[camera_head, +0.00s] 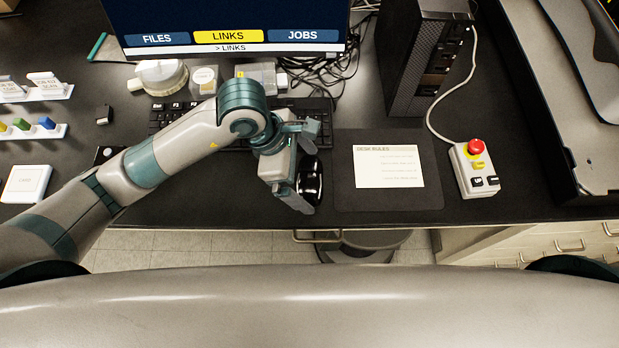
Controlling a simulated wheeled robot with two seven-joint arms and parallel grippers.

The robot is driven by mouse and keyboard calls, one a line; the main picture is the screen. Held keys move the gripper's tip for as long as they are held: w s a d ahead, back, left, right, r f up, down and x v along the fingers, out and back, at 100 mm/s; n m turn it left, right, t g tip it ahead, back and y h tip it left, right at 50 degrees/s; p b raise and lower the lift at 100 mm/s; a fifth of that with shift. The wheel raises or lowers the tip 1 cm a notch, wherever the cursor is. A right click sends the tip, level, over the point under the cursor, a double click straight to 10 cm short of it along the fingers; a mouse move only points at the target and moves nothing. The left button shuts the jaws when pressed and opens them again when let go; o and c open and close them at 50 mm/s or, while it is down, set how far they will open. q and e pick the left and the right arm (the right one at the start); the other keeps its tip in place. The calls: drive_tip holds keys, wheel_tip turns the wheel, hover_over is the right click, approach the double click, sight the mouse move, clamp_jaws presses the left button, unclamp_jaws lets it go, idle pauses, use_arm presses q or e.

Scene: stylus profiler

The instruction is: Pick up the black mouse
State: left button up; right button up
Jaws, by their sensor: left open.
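The black mouse (314,176) lies on the dark desk, just left of the mouse pad (343,193). It is partly covered by my left gripper (305,184), which comes down over it from the left. That gripper is open, with a finger close along the mouse's left side. I cannot tell whether the finger touches the mouse, and the far finger is hard to make out. My right gripper is not in view.
A "Desk Rules" sheet (388,167) lies on the mouse pad. A keyboard (172,112) is behind my left arm, under the monitor (228,22). A control box with a red button (476,147) stands right of the pad. The desk's front edge is close to the gripper.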

sight(316, 176)
use_arm(q)
drive_tip(key=shift+c, duration=0.6)
drive_tip(key=c, duration=0.8)
drive_tip(key=shift+r, duration=0.15)
drive_tip(key=shift+r+b, duration=0.6)
drive_tip(key=shift+r, duration=0.15)
wheel_tip(316, 176, up, 2)
drive_tip(key=shift+r+b, duration=0.2)
drive_tip(key=shift+b, duration=0.4)
drive_tip(key=s+d+r+b, duration=0.1)
drive_tip(key=s+d+r, duration=0.1)
drive_tip(key=d, duration=0.1)
drive_tip(key=s+d+r+b, duration=0.1)
drive_tip(key=s+d+r, duration=0.1)
drive_tip(key=s+d, duration=0.1)
drive_tip(key=s+d+r+b, duration=0.1)
drive_tip(key=s+d+r, duration=0.1)
drive_tip(key=d+r, duration=0.1)
drive_tip(key=shift+s, duration=0.25)
